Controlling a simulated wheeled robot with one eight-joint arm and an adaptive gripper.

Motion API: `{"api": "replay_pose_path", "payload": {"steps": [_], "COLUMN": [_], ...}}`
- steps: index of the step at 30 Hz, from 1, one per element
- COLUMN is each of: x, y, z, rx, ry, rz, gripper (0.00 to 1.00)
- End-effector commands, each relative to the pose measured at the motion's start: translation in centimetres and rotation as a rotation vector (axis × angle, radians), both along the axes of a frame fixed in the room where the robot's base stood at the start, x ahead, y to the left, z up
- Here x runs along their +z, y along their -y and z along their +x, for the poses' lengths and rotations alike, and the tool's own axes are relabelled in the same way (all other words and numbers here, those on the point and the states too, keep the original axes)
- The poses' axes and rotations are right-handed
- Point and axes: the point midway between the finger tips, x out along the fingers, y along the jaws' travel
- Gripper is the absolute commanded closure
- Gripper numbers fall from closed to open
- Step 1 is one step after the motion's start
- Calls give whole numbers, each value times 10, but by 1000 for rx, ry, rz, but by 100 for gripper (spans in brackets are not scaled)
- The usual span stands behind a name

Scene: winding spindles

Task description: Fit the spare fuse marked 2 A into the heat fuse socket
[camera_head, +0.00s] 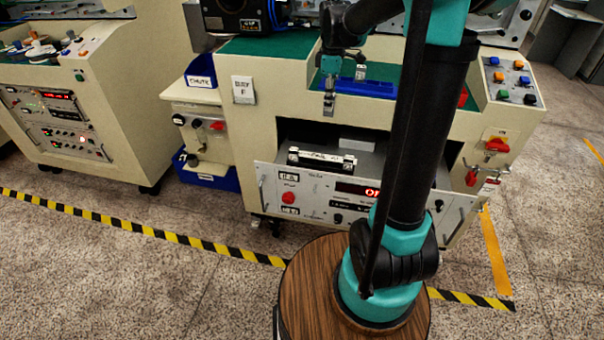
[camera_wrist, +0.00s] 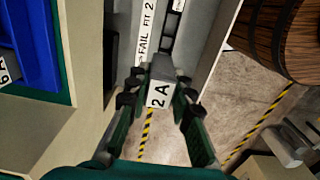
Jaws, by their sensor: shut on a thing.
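My gripper (camera_head: 329,103) points down above the pulled-out drawer unit in the head view. In the wrist view my gripper (camera_wrist: 160,97) is shut on a pale grey block-shaped fuse (camera_wrist: 160,92) whose white label reads "2 A". A black holder with a white label strip (camera_head: 322,160) lies on top of the unit, below and in front of my gripper. The socket opening is not clear.
The drawer unit's front panel (camera_head: 312,205) has a red display and knobs. A blue tray (camera_head: 366,88) lies on the green deck above, also in the wrist view (camera_wrist: 40,45). The cabinet opening's edge is close behind my gripper. A button panel (camera_head: 512,82) stands right.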

Motion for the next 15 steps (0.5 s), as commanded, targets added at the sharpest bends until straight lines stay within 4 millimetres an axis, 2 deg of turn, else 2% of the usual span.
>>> {"api": "replay_pose_path", "payload": {"steps": [8,15], "x": [-31,-86], "y": [1,0], "z": [-11,-10], "rx": [-7,-7], "ry": [0,0], "rz": [0,0], "gripper": [100,100]}}
